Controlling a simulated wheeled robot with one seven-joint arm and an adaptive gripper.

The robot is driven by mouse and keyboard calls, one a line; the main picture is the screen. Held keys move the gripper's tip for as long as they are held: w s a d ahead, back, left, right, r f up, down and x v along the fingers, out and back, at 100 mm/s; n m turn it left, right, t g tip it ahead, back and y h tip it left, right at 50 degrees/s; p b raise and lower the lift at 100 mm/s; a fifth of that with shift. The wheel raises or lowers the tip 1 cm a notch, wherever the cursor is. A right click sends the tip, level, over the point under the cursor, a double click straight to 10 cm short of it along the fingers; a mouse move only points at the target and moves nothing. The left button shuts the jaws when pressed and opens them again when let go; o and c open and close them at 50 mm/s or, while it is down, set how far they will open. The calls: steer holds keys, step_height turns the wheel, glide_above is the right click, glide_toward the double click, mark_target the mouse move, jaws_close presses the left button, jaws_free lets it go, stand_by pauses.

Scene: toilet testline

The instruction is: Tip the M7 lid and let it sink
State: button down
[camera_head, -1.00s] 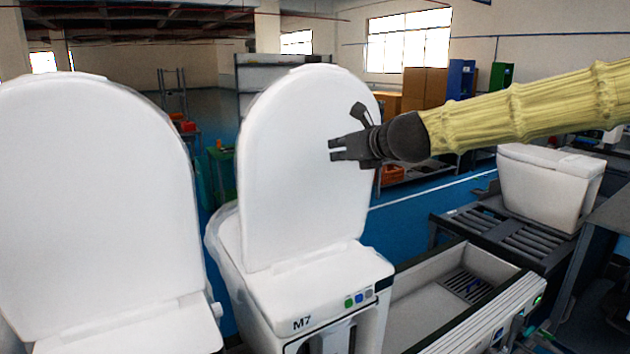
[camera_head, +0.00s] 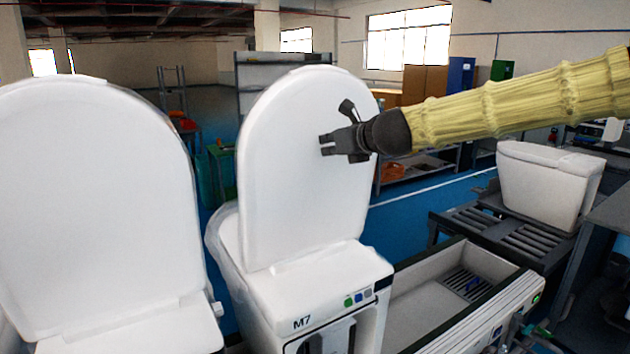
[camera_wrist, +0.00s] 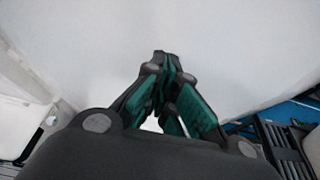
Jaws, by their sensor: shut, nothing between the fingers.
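The M7 toilet (camera_head: 318,297) stands in the middle of the head view, with its label on the front of the base. Its white lid (camera_head: 290,150) is raised and stands nearly upright. My gripper (camera_head: 324,145) is shut and empty, in front of the upper right part of the lid in the head view. In the wrist view the shut fingers (camera_wrist: 168,68) point at the white lid surface (camera_wrist: 230,50), which fills most of the picture. I cannot tell whether the fingertips touch the lid.
Another toilet with a raised lid (camera_head: 95,200) stands close on the left. An open grey bin (camera_head: 430,305) with a control strip is right of M7. A white tank (camera_head: 545,185) sits on a roller conveyor (camera_head: 500,235) farther right. Blue floor shows between them.

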steer(key=w+a, duration=0.1)
steer(key=w+a+p, duration=0.1)
steer(key=w+a, duration=0.1)
steer(key=w, duration=0.1)
steer(key=shift+r+p, duration=0.35)
steer(key=shift+r, duration=0.05)
stand_by(0.7)
stand_by(2.4)
